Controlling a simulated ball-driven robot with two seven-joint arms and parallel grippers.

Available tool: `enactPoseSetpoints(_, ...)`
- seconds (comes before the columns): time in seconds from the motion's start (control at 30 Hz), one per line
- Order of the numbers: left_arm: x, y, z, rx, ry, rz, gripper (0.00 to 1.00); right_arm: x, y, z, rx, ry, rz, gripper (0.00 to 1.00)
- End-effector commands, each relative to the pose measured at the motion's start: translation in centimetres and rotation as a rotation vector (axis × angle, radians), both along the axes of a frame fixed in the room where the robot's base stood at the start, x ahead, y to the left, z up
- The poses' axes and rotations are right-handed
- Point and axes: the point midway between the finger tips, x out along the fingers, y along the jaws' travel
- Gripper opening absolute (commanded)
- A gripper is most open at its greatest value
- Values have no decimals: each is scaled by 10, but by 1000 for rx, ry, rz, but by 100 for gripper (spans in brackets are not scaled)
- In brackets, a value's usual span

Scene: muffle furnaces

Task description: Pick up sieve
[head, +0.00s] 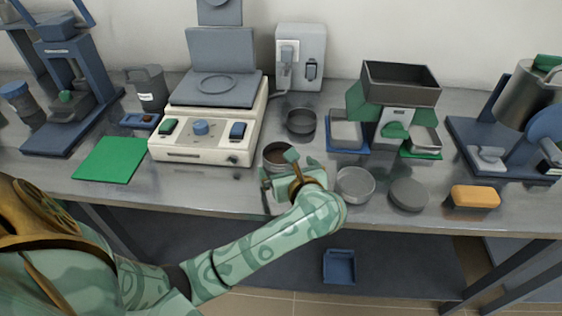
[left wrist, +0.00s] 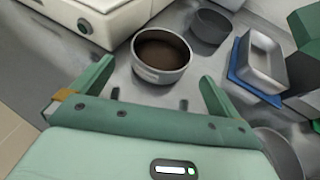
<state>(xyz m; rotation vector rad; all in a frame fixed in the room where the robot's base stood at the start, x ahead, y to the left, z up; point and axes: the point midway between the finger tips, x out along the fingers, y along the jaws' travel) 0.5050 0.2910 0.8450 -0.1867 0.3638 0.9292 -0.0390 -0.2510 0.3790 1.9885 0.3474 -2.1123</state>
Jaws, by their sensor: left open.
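A round grey pan with a brown inside (head: 277,153), which looks like the sieve, stands on the bench just beyond my left gripper. In the left wrist view this sieve (left wrist: 162,57) stands upright ahead of the fingers, between their lines. I cannot tell whether its brown bottom is mesh. My left gripper (head: 280,167) is open and empty. Its two green fingers (left wrist: 156,73) show apart in the left wrist view, with the sieve slightly beyond the tips. In the head view the hand hides the sieve's near right side. My right gripper is out of view.
A dark round pan (head: 301,124) stands behind the sieve. A cream hotplate unit (head: 195,147) is close on the left. A pale round dish (head: 355,186), a grey disc (head: 408,195) and an orange block (head: 475,197) lie to the right. A blue tray (head: 347,146) is behind them.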

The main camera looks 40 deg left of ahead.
Motion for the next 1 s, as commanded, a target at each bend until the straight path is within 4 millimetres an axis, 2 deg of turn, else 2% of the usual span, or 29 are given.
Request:
enactPoseSetpoints(0.13,14,19,-14,6,2,2,100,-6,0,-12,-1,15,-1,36)
enactPoseSetpoints(0.3,25,34,-21,3,2,1,100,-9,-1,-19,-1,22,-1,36)
enactPoseSetpoints(0.53,26,35,-19,1,0,1,100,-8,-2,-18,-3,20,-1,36)
enactPoseSetpoints(0.57,26,35,-19,2,0,1,97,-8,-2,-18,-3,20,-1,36)
enactPoseSetpoints(0.7,26,35,-19,2,0,1,58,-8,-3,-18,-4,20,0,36)
enactPoseSetpoints(0.77,26,35,-19,2,0,1,44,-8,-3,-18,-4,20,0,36)
enactPoseSetpoints(1.0,26,35,-18,2,0,1,44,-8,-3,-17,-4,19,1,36)
